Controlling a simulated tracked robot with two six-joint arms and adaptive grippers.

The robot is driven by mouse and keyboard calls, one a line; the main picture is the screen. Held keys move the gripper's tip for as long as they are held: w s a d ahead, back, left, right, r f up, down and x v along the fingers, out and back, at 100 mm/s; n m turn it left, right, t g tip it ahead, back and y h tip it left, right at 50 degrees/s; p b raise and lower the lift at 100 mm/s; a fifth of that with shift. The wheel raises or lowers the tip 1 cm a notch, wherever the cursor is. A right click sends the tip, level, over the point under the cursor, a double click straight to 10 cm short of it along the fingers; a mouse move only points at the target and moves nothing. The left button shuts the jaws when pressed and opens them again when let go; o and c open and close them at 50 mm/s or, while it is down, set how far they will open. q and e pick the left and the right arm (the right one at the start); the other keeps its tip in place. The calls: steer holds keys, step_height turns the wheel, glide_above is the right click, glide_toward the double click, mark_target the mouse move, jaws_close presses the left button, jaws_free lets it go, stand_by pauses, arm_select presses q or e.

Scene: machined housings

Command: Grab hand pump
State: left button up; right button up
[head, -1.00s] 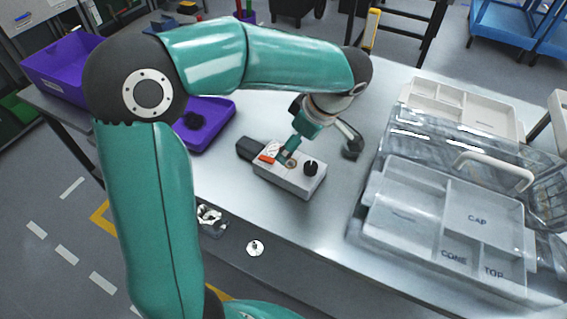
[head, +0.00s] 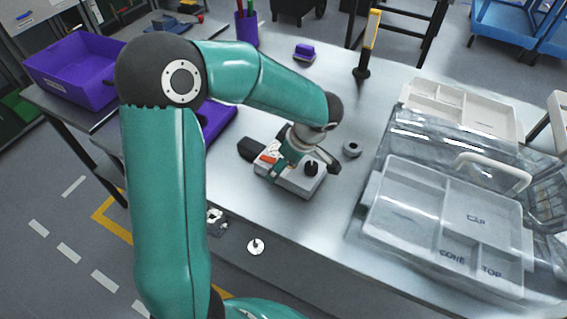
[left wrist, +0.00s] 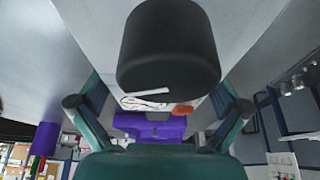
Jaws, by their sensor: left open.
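A light grey box-shaped unit (head: 290,181) with an orange piece, a black knob (head: 311,169) and a black block at its left end lies on the table. It looks like the hand pump, though I cannot be certain. My left gripper (head: 309,164) is open, low over the unit, with its fingers to either side near the knob. In the left wrist view a large black cylinder (left wrist: 168,50), probably the knob, fills the upper middle. It lies between and beyond the open fingers (left wrist: 159,106); contact cannot be told. My right gripper is not in view.
A clear-lidded case with a grey compartment tray (head: 400,220) fills the table's right side. A purple bin (head: 75,70) is at left. Small metal parts lie near the front edge.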

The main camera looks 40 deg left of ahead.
arm_select(q)
steer(key=c, duration=1.2)
steer(key=shift+r, duration=0.15)
